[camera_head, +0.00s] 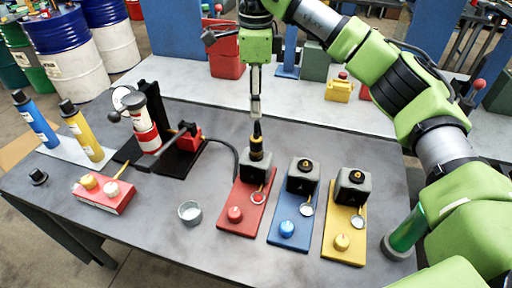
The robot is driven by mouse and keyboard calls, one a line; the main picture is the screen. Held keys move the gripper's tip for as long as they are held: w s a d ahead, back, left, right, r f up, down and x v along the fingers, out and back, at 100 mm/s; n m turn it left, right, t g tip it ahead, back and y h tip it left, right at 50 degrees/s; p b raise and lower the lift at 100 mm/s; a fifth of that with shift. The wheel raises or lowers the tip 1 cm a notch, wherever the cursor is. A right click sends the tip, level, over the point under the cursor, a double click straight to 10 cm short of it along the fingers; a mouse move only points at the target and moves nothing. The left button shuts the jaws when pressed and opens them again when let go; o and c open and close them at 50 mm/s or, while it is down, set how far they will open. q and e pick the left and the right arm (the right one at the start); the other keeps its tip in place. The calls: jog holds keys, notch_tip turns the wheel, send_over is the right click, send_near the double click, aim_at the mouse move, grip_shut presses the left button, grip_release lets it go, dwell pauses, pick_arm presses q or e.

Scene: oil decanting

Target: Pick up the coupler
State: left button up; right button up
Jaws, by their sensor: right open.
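The coupler (257,150) appears to be the dark piece with a brass band and narrow tip standing upright on the dark block of the red plate (241,203). My right gripper (255,110) points straight down above it, fingers seen nearly edge-on. The jaws are open with nothing visible between them. The fingertips are close over the coupler's tip; I cannot tell whether they touch or surround it. My left gripper is not in view.
Blue (289,223) and yellow (338,244) plates with similar blocks stand to the right. A black hose (226,150) runs from the pump stand (181,161) to the red plate. A small cup (189,212) stands in front. Bottles stand at the left.

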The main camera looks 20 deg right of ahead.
aim_at(257, 132)
notch_tip(257, 132, down, 7)
jog(key=shift+r+p, duration=0.2)
jog(key=shift+p, duration=0.55)
jog(key=shift+s+f+p, duration=0.1)
jog(key=shift+f+p, duration=0.4)
jog(key=shift+f, duration=0.1)
notch_tip(257, 132, down, 4)
jog(key=shift+d+r+p, duration=0.1)
jog(key=shift+r+p, duration=0.1)
jog(key=shift+p, duration=0.7)
jog(key=shift+f, duration=0.35)
grip_shut()
